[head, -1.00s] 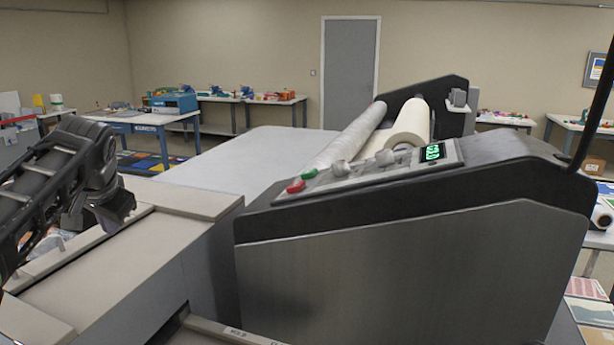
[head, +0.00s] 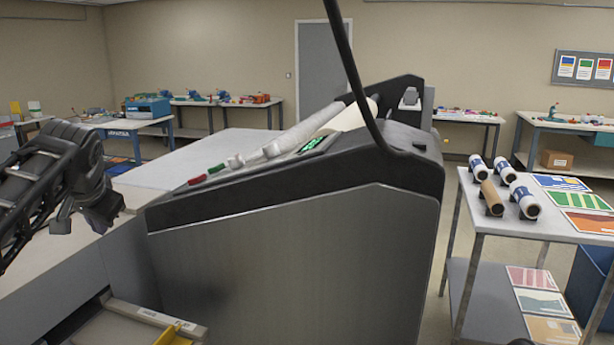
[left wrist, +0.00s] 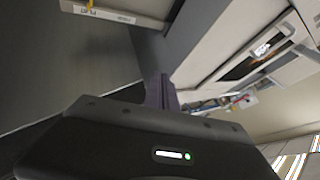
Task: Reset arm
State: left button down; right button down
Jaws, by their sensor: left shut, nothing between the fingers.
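My left gripper (head: 88,222) hangs at the left of the head view, beside the near end of the laminator and above the light grey work surface. Its fingers are shut with nothing between them. In the left wrist view the gripper's dark housing fills the bottom and the narrow fingers (left wrist: 160,92) point up from it, touching nothing that I can see. The grey laminator (head: 290,265) stands in the middle, with red and green buttons and a lit green display on its sloping panel.
A white table (head: 465,210) with film rolls (head: 500,190) and colour prints stands right of the laminator. An open drawer (head: 135,330) with a yellow item lies low at the front. A dark curved cable or pole (head: 350,60) rises over the laminator. Floor shows between laminator and table.

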pick_arm(q)
jog(key=w+d+f+m+t+h, duration=0.1)
jog(key=w+d+f+t+h, duration=0.25)
jog(key=w+d+f, duration=0.7)
jog(key=s+d+f+g+h, duration=0.15)
jog(key=d+f, duration=0.25)
jog(key=f, duration=0.4)
jog(key=s+d+f+n+h, duration=0.1)
jog(key=s+d+f, duration=0.1)
jog(key=d+f, duration=0.4)
jog(key=s+d+f+g+h, duration=0.1)
jog(key=d+f, duration=0.2)
jog(key=f, duration=0.6)
jog(key=s+d+f+n+g+h, duration=0.1)
jog(key=s+d+f, duration=0.2)
jog(key=s+f, duration=0.65)
jog(key=s+d+f+n+g, duration=0.2)
jog(key=s+d+f, duration=0.1)
jog(key=s+f, duration=0.6)
jog(key=s+d+f+g, duration=0.1)
jog(key=s+f, duration=0.3)
jog(key=s, duration=0.6)
jog(key=s+d+f+g, duration=0.2)
jog(key=s+f, duration=0.3)
jog(key=s, duration=0.4)
jog(key=shift+s+n+g, duration=0.4)
jog(key=shift+g, duration=0.1)
